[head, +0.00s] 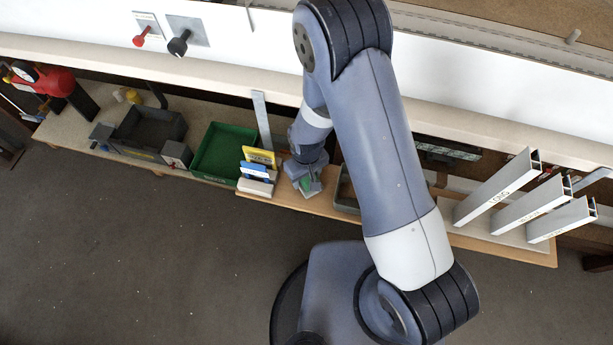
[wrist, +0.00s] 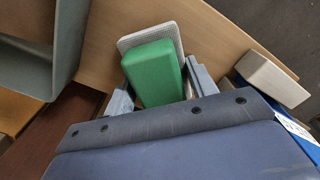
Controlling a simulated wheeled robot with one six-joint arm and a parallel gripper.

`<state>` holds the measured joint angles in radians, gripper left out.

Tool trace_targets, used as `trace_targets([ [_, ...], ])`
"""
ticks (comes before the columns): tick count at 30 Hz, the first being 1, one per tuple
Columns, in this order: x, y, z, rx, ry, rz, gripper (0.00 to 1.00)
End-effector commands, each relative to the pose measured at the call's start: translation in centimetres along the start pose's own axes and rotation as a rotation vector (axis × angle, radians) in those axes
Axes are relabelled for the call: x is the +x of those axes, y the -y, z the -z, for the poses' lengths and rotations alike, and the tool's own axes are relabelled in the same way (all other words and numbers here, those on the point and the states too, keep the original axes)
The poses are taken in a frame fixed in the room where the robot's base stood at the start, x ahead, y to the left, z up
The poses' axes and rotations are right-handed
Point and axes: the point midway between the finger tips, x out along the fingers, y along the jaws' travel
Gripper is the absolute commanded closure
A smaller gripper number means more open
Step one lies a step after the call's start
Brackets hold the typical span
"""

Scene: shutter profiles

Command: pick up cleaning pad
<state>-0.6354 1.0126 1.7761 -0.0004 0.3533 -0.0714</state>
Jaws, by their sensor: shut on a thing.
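The cleaning pad (wrist: 154,74) is a green block with a light grey backing (wrist: 150,38). In the wrist view it sits between the two fingers of my gripper (wrist: 155,88), which are shut on it. Whether the pad touches the shelf cannot be told.
A rack of yellow, blue and white pieces (head: 257,172) stands just left of my gripper. A green tray (head: 214,153) and a dark grey bin (head: 148,131) lie further left. A grey box (head: 346,191) is just right. Several white profiles (head: 498,188) stand at the far right.

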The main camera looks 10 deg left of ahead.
Motion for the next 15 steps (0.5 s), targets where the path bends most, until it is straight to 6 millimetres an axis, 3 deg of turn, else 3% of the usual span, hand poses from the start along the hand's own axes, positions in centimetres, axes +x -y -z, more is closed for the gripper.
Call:
trace_targets([
  [15, -7.6, 0.0, 0.1, 0.0, -0.004, 0.0, 0.73],
])
